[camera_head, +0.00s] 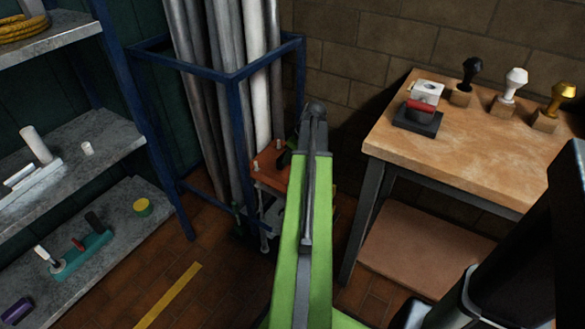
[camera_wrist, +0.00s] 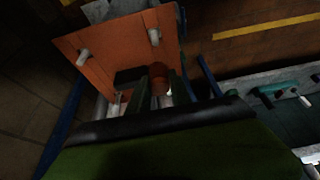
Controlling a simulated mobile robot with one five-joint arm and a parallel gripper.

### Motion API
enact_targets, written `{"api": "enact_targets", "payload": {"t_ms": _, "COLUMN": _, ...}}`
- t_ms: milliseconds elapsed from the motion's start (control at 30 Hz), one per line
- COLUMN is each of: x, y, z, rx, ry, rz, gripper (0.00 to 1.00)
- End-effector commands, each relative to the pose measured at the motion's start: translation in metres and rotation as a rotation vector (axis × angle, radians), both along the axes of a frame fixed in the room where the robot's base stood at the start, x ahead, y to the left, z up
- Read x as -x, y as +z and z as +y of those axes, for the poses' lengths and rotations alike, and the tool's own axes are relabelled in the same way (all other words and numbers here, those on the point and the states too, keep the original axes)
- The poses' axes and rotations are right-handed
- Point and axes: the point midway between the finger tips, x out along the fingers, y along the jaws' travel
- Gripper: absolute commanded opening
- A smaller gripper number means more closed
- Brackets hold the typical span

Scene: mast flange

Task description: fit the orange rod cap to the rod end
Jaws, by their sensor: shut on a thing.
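My gripper (camera_wrist: 161,90) shows in the wrist view with its two dark fingers close together. Between them is a dim orange-brown round piece (camera_wrist: 160,73), which looks like the orange rod cap. The plate also shows in the head view (camera_head: 270,174), at the blue frame, left of my green arm. There my arm hides most of the gripper and the cap. I cannot make out the rod end clearly, nor whether the cap touches anything.
A blue frame (camera_head: 240,75) holds several tall grey and white tubes behind the plate. A wooden table (camera_head: 470,140) with stampers stands at right. Grey shelves (camera_head: 110,140) with small items stand at left. The brown floor has a yellow stripe (camera_head: 168,295) and is clear there.

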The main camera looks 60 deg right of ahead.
Motion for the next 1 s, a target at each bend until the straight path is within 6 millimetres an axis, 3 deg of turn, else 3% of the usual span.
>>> {"api": "enact_targets", "payload": {"t_ms": 467, "x": 0.0, "y": -0.004, "z": 0.001, "rx": 0.0, "ry": 0.004, "rz": 0.0, "gripper": 0.0}}
{"api": "enact_targets", "payload": {"t_ms": 1000, "x": 0.0, "y": -0.056, "z": 0.001, "rx": -0.001, "ry": 0.004, "rz": 0.0, "gripper": 0.0}}
